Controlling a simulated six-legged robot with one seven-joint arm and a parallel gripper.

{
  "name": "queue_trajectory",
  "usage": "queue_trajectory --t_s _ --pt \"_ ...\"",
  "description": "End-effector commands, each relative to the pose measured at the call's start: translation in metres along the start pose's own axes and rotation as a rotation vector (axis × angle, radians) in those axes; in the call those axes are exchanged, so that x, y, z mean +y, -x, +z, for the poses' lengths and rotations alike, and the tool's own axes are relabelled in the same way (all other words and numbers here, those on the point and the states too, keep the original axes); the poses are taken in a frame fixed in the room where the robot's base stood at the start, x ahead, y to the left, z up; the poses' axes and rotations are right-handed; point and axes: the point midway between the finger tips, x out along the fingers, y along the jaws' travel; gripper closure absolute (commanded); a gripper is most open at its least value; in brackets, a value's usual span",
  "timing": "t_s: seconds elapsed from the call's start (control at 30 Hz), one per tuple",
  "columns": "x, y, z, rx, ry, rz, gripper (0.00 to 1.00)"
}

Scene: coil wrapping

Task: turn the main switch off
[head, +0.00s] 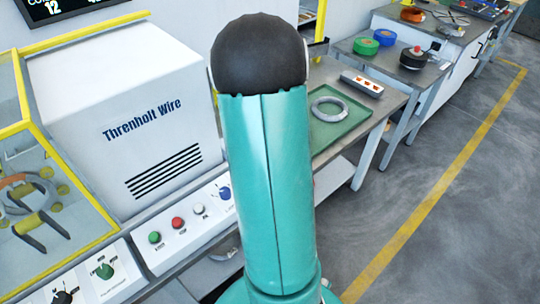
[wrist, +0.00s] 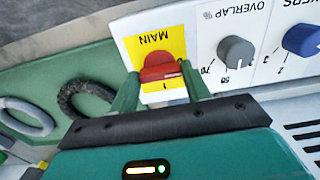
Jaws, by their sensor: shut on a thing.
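The main switch (wrist: 163,71) is a red rotary knob on a yellow plate (wrist: 133,45) labelled MAIN, seen upside down in the wrist view. My gripper (wrist: 162,80) has its two green fingers on either side of the red knob and is shut on it. In the head view my arm hides the switch and my gripper.
A grey OVERLAP % knob (wrist: 236,52) and a blue knob (wrist: 301,39) sit right of the switch in the wrist view. A green tray (head: 340,137) holding a grey coil (head: 328,108) lies on the bench. A white Threnholt Wire cabinet (head: 125,110) stands left of my arm.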

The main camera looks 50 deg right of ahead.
Motion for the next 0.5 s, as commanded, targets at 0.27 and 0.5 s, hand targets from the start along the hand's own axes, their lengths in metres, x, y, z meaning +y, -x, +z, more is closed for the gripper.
queue_trajectory --t_s 0.27,0.5 --pt "0.0004 0.0006 -0.0004 0.001 0.002 0.002 0.41" --pt "0.0002 0.0002 -0.0002 0.0 0.001 0.001 0.31"
